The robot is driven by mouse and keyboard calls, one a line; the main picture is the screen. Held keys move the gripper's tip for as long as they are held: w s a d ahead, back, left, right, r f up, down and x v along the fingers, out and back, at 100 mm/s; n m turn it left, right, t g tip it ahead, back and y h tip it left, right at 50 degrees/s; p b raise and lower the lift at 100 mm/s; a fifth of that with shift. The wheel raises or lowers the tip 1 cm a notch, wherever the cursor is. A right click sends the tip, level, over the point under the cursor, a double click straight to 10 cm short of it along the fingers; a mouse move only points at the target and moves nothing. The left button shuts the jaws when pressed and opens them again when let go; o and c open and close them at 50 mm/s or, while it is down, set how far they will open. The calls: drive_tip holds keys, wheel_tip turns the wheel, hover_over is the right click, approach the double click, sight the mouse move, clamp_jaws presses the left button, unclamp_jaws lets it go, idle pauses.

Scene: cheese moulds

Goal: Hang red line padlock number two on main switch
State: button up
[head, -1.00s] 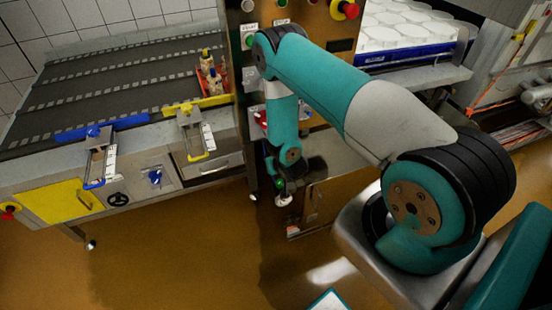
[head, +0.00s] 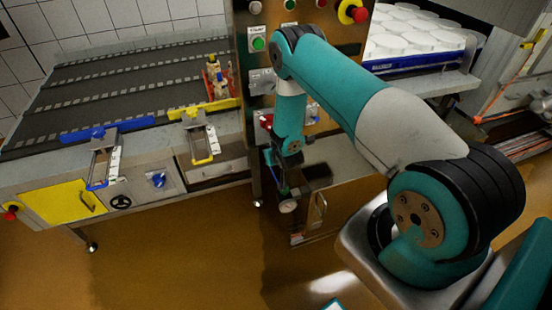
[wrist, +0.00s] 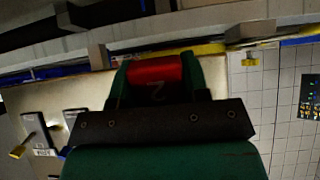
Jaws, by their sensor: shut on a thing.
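A red padlock (wrist: 155,80) with a dark number 2 on its face sits between the green fingers of my gripper (wrist: 155,75) in the wrist view. The gripper is shut on it. In the head view my gripper (head: 286,198) hangs low in front of the control cabinet, and the padlock cannot be made out there. A red part (head: 266,121) shows beside my forearm on the cabinet front. I cannot tell whether it is the main switch, as my arm covers part of that area. The padlock's shackle is not clear.
A red mushroom button on yellow (head: 353,11) and a green button (head: 258,43) are on the cabinet. The conveyor (head: 130,90) is at left, and white moulds (head: 415,40) at right. The wrist view shows small dark holders (wrist: 40,130), one with a yellow part. Floor at lower left is clear.

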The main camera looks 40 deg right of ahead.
drive_tip(key=w+b, duration=0.1)
drive_tip(key=w, duration=0.1)
drive_tip(key=w+f+b, duration=0.1)
drive_tip(key=shift+d+b, duration=0.35)
drive_tip(key=shift+d, duration=0.05)
drive_tip(key=shift+s+f, duration=0.15)
drive_tip(key=shift+f, duration=0.15)
idle(0.3)
drive_tip(key=o, duration=1.3)
drive_tip(key=shift+w, duration=0.2)
